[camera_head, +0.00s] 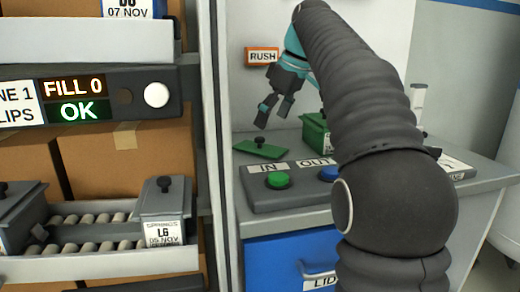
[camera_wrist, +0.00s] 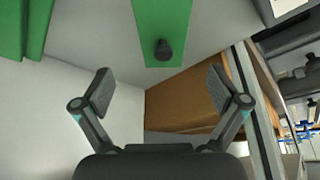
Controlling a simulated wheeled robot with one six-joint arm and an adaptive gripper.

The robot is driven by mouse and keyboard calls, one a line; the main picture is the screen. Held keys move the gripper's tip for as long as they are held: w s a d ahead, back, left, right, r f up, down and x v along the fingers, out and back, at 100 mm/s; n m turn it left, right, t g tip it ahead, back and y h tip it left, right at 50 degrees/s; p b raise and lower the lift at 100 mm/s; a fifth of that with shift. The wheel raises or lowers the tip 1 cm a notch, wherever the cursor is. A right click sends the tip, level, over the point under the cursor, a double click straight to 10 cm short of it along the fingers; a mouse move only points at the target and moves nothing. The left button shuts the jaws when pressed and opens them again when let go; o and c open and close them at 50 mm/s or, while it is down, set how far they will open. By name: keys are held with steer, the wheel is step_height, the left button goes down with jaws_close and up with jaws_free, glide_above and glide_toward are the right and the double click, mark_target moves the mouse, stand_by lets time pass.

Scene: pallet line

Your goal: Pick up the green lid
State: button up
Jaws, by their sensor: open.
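The green lid (camera_head: 262,149) lies on the grey counter, near its left edge, with a dark knob on top. In the wrist view the green lid (camera_wrist: 152,22) is at the top centre, its knob (camera_wrist: 163,49) near its lower end. My gripper (camera_head: 275,112) is above the lid in the head view, with space between them. In the wrist view my gripper (camera_wrist: 160,84) has its two fingers spread wide with nothing between them. The lid's far end is cut off by the wrist view's top edge.
A green box (camera_head: 315,132) stands right of the lid, partly behind my arm. A panel (camera_head: 300,203) with a green button (camera_head: 278,180) and a blue button (camera_head: 329,174) sits in front. A shelf post (camera_head: 222,150) and roller rack (camera_head: 85,232) are at left. A blue drawer (camera_head: 285,258) is below.

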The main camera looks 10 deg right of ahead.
mark_target(263, 139)
steer(key=shift+s+x, duration=0.1)
steer(key=shift+x, duration=1.55)
steer(key=shift+s+x, duration=0.15)
steer(key=shift+x, duration=1.45)
steer(key=c, duration=1)
